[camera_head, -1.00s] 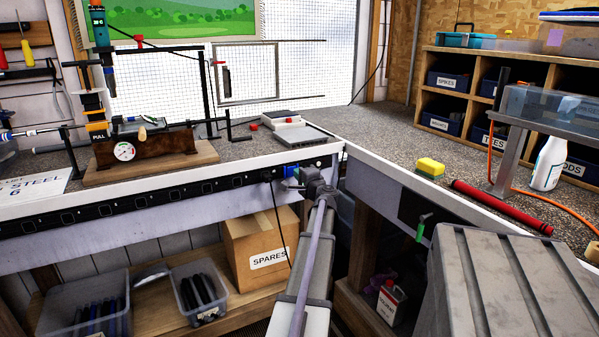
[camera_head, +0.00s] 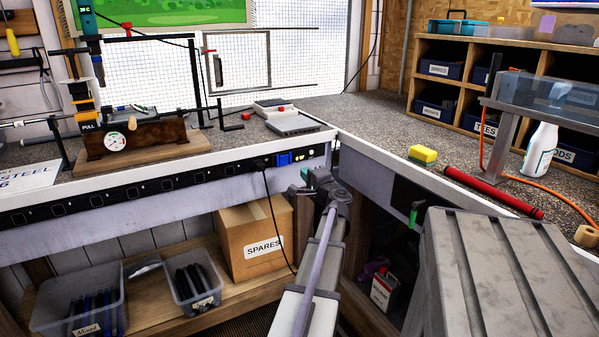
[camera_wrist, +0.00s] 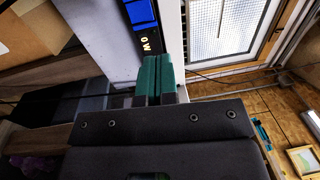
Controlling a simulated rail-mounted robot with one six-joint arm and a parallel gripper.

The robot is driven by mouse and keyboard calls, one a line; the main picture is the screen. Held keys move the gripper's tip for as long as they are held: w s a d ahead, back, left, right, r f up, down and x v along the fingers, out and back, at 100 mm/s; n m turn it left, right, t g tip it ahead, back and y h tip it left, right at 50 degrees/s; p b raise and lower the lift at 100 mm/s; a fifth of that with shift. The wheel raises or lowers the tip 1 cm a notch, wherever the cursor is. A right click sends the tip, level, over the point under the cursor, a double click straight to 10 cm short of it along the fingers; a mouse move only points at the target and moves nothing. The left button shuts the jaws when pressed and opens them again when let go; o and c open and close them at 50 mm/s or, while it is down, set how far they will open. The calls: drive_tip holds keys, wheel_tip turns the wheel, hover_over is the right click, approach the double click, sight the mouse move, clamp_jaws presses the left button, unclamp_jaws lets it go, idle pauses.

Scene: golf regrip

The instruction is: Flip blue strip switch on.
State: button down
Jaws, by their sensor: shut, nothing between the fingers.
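The blue strip switch (camera_head: 284,159) sits near the right end of the black power strip (camera_head: 160,186) on the bench's front edge. In the wrist view, the blue switch (camera_wrist: 141,12) is at the top, with small lit yellow-white marks (camera_wrist: 145,42) on the strip beside it. My gripper (camera_head: 306,176) is just below and right of the switch, apart from it in the head view. Its teal fingers (camera_wrist: 158,76) are together with nothing between them. I cannot tell the rocker's tilt.
A black cable (camera_head: 268,205) hangs from the strip left of my gripper. A cardboard SPARES box (camera_head: 240,238) stands on the shelf below. A grey ribbed case (camera_head: 510,265) is at the right. The bench corner (camera_head: 335,135) is just above my gripper.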

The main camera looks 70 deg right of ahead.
wheel_tip(320, 180, down, 3)
drive_tip(key=shift+a+f+b, duration=0.1)
drive_tip(key=shift+a+b, duration=0.05)
drive_tip(key=shift+b, duration=0.85)
drive_tip(key=p, duration=0.2)
approach(284, 158)
drive_tip(key=x, duration=0.7)
drive_tip(key=shift+w, duration=0.2)
